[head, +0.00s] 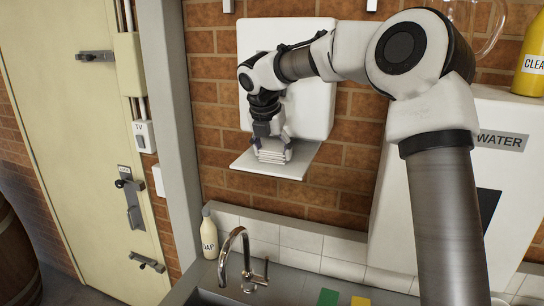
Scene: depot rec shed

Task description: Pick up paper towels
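The white paper towels (272,156) are a small folded stack low on the front of a white wall dispenser (312,105), over its grey tray (300,160). My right gripper (272,147) comes down on the stack from above, with one finger at its left side and one at its right. The fingers are apart with the towels between them. I cannot tell whether they press on the stack or only stand beside it. The stack seems to be at the tray, not clearly lifted. My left gripper is not in view.
Below stand a sink with a chrome tap (243,262) and a soap bottle (209,234). A white water unit (500,125) with a yellow cleaner bottle (532,60) on top is at the right. A green sponge-like block (328,297) lies on the counter. A cream door (75,120) is at the left.

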